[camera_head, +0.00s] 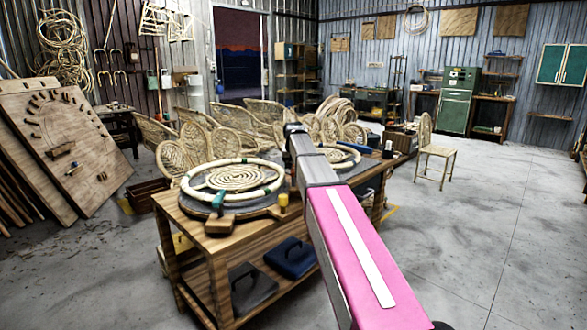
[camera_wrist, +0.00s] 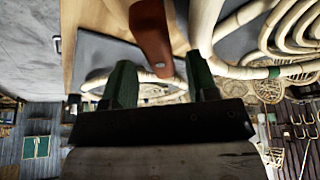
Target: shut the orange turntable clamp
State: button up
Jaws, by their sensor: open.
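An orange-brown lever (camera_wrist: 152,38), which looks like the orange turntable clamp, shows at the top centre of the wrist view. Its lower end lies between the two green fingers of my open gripper (camera_wrist: 161,70); I cannot tell whether they touch it. Pale rattan hoops (camera_wrist: 240,72) lie close to its right. In the head view the turntable (camera_head: 190,207) carries rattan rings on the wooden workbench (camera_head: 215,243). No orange clamp shows there; my arm covers part of the bench. My gripper (camera_head: 292,130) is at the arm's far end, its fingers not distinct.
A teal clamp (camera_head: 219,199) and a yellow clamp (camera_head: 283,203) stand at the turntable's front edge. A second rattan ring (camera_head: 345,153) lies behind my arm. Rattan chairs (camera_head: 205,135) crowd behind the bench. The floor on the right (camera_head: 500,220) is clear.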

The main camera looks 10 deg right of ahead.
jog(key=shift+w+f, duration=0.25)
jog(key=shift+f, duration=0.4)
jog(key=c, duration=0.9)
